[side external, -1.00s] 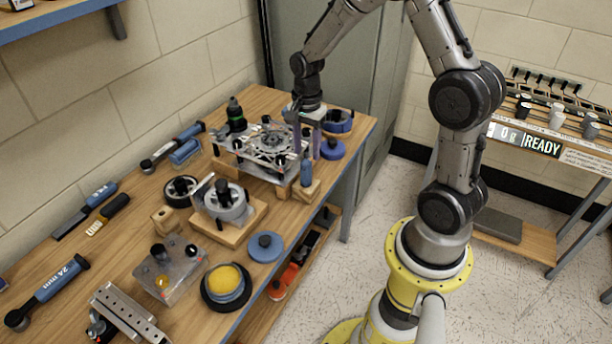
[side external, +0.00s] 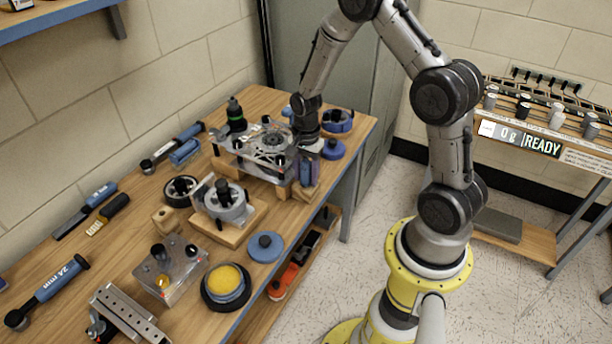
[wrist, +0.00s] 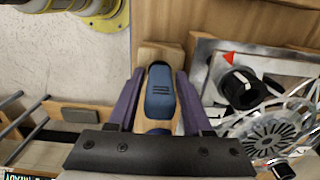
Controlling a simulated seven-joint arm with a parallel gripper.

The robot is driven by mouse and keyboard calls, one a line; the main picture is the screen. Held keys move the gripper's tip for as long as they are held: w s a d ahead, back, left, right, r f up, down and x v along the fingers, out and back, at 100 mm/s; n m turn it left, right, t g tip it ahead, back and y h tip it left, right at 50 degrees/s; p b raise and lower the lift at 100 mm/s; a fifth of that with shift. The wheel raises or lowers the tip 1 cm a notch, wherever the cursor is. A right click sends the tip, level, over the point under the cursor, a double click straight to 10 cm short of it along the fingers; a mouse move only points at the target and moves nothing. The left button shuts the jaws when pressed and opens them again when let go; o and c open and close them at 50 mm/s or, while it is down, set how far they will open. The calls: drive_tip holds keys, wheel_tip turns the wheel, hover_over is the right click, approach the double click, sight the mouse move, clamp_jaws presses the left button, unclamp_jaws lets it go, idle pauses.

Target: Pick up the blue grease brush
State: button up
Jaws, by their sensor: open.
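The blue grease brush (wrist: 160,95) stands with its blue handle up in a small wooden block (wrist: 158,52) at the bench's front edge. In the side view, the handle (side external: 305,174) shows only partly below my wrist. My gripper (wrist: 159,78) is open, with one purple finger on each side of the handle. The handle lies between the fingers; contact is hard to judge. The brush's lower end is hidden.
A metal device with a black knob (wrist: 242,88) and a finned disc sits close to the right finger in the wrist view. A blue round knob piece (side external: 332,149) lies to the right on the bench. Open floor (side external: 370,205) is beyond the bench edge.

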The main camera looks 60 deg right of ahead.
clamp_jaws()
drive_tip(key=shift+r, duration=0.1)
wheel_tip(320, 180, up, 10)
drive_tip(key=shift+f, duration=0.1)
idle(0.5)
